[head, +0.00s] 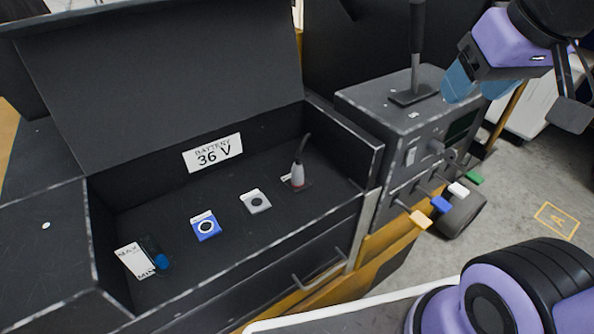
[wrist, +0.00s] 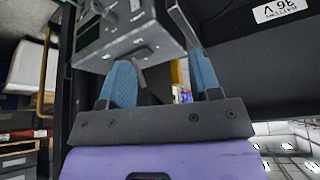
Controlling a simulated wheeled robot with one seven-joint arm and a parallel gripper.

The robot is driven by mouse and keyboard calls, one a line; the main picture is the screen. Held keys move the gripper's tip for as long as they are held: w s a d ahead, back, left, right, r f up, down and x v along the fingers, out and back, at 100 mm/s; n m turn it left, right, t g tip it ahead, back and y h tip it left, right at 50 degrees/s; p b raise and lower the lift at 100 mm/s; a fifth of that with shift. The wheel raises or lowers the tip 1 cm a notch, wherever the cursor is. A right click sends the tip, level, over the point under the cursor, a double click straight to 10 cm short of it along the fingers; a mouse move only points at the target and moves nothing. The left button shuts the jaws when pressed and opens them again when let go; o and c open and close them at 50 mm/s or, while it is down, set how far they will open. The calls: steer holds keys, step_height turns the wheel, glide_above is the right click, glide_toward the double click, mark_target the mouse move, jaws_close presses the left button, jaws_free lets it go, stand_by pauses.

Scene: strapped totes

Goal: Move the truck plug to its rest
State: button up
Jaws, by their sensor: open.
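The truck plug (head: 297,175), grey with a reddish base and a black cable rising from its top, stands upright in the right part of the battery compartment (head: 325,207), at a dark plate with a small white label. A blue square holder with a ring (head: 206,227) and a grey square holder with a dark round centre (head: 256,201) lie to its left, both empty. Which is the rest cannot be told; their labels are too small to read. My gripper (head: 460,82) is open and empty, high at the right, well away from the plug. Its blue fingers show in the wrist view (wrist: 160,62).
The lid (head: 165,85) stands raised behind the compartment. A dark control box (head: 400,120) with a tall lever and coloured levers stands to the right. A level gauge (head: 142,259) lies at the compartment's left. A "36 V" label (head: 212,153) marks the back wall.

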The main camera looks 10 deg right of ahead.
steer(key=w+a+f+n+g+y, duration=0.1)
steer(key=w+a+f+g, duration=0.2)
steer(key=w, duration=0.5)
steer(key=n+g, duration=0.1)
steer(key=n, duration=0.1)
glide_toward(297, 157)
steer(key=s+d+r, duration=0.1)
steer(key=d+r, duration=0.1)
steer(key=d, duration=0.3)
steer(key=shift+n+g+h, duration=0.6)
steer(key=shift+n, duration=0.1)
steer(key=a+f, duration=0.2)
steer(key=w+a+f, duration=0.1)
steer(key=f, duration=0.2)
steer(key=w+a+f, duration=0.1)
steer(key=a+f, duration=0.1)
steer(key=f, duration=0.1)
steer(key=shift+a, duration=0.35)
steer(key=shift+a+f, duration=0.1)
steer(key=shift+f, duration=0.1)
